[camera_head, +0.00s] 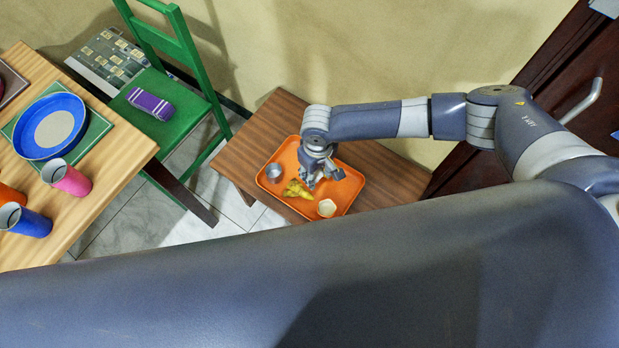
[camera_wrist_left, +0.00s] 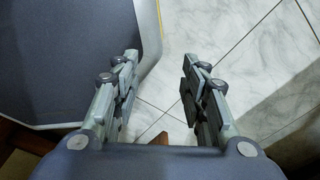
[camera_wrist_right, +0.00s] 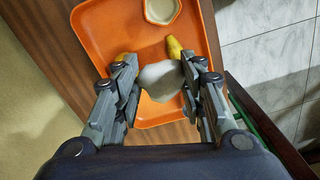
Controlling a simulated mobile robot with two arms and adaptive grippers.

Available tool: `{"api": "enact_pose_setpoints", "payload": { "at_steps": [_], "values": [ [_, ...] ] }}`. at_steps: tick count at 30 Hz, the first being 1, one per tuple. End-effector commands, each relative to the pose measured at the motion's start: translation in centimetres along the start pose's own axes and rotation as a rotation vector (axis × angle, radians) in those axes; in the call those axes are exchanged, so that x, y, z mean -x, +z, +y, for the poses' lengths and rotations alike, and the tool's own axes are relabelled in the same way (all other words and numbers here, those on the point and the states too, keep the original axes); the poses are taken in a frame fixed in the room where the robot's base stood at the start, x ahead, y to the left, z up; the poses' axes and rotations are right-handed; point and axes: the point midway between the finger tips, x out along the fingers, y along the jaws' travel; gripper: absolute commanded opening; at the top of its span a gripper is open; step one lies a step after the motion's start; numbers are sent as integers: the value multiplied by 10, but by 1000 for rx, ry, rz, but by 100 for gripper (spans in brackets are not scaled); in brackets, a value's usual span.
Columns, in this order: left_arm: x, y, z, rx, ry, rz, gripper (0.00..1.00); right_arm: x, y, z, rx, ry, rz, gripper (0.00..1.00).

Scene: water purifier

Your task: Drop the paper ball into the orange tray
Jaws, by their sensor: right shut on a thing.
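The orange tray (camera_head: 348,203) lies on a small brown wooden table near the wall. My right gripper (camera_head: 322,180) is above the tray. In the right wrist view, the right gripper (camera_wrist_right: 158,82) is shut on a whitish crumpled paper ball (camera_wrist_right: 160,78), with the orange tray (camera_wrist_right: 100,30) below it. The paper ball cannot be made out in the head view. In the left wrist view, my left gripper (camera_wrist_left: 156,65) is open and empty above the tiled floor. It is not seen in the head view.
The tray holds a yellow item (camera_head: 297,190), a metal cup (camera_head: 274,172) and a pale bowl-like piece (camera_head: 326,208). A green chair (camera_head: 185,60) with a purple item (camera_head: 150,105) stands left. The dining table (camera_head: 110,155) holds a blue plate (camera_head: 50,127) and several cups.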

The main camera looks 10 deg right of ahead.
Motion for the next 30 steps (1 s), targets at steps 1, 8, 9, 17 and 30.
{"api": "enact_pose_setpoints", "payload": {
  "at_steps": [1, 8, 9, 17, 30],
  "values": [
    [3, 1, -1, 0, -1, -2, 40, -1, -8, 6, 17, 5, 1, 28],
    [4, -1, -2, 0, -2, 1, 40, -9, -22, 19, 63, 1, -1, 28],
    [3, -3, -2, 0, -2, 4, 40, -10, -23, 19, 65, 0, -1, 28],
    [-17, -12, 4, 0, 4, 21, 40, -30, -23, 19, 67, -1, -2, 28],
    [-58, -6, 7, -2, 7, 16, 40, -70, -23, 19, 66, -2, -1, 28]
  ]
}}
